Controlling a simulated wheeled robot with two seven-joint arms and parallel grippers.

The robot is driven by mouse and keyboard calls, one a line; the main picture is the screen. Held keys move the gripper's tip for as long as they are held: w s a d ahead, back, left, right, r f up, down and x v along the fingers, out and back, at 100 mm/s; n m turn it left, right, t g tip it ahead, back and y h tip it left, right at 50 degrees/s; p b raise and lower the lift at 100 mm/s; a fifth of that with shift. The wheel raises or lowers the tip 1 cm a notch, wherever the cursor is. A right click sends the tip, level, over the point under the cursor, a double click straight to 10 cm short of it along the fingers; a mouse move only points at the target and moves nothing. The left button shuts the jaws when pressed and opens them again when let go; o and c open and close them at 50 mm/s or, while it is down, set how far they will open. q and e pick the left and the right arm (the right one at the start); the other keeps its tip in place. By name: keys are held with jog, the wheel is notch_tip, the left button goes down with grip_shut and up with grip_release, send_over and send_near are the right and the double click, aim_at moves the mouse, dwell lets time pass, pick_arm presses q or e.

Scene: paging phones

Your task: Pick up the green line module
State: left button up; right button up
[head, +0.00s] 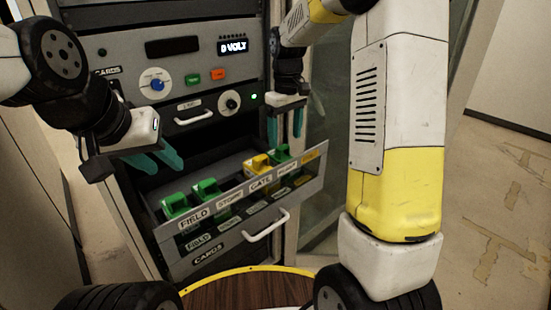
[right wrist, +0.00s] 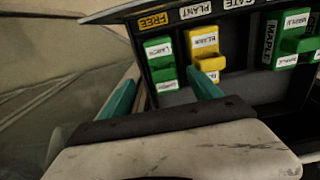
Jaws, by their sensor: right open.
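Green modules stand in the pulled-out drawer (head: 310,171). Two are at its left end, a front one (head: 175,206) and another green one (head: 207,190). A third green module (head: 281,154) is near the right end, beside a yellow module (head: 258,165). In the right wrist view, a green module (right wrist: 160,58) shows beyond and between the fingertips, next to the yellow one (right wrist: 204,45). Which one is the line module I cannot tell. My right gripper (head: 285,128) is open and empty above the drawer's right end. My left gripper (head: 158,160) is open and empty left of the drawer.
The drawer front carries labels such as FIELD, STORE, GATE and PLANT. The cabinet panel (head: 190,60) with knobs and a display rises behind. A round wooden top (head: 240,290) is in front.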

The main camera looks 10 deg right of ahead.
aim_at(282, 156)
jog(key=f, duration=0.8)
jog(key=shift+a, duration=0.35)
jog(key=shift+w, duration=0.1)
grip_shut()
